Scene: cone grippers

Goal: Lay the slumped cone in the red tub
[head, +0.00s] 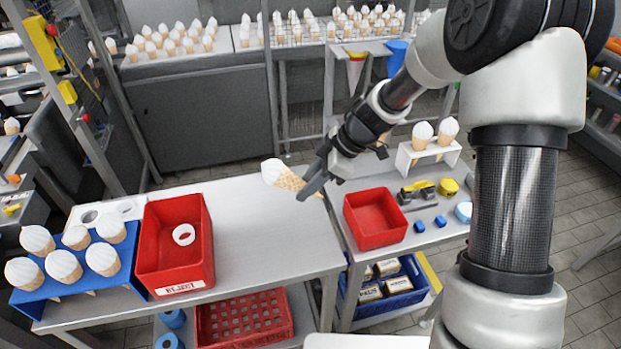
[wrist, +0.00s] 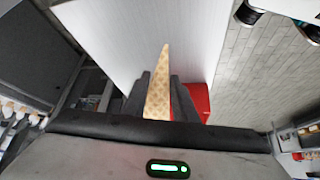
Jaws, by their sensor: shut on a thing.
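A cone with a white top (head: 272,171) is held on its side by my gripper (head: 314,180) over the right part of the steel table. Its white top points left and its waffle tip points right. In the wrist view the waffle part (wrist: 158,88) sits between the two dark fingers; its white top is hidden there. A red tub labelled REJECT (head: 180,272) stands on the table to the left, with a white ring (head: 184,235) inside. A second, smaller red tub (head: 374,236), unlabelled and empty, stands to the right, nearer my gripper.
A blue rack (head: 75,275) with several upright cones stands left of the REJECT tub. A white holder (head: 428,160) with two cones and small blue and yellow items stand on the right table. The steel table (head: 262,228) between the two tubs is clear.

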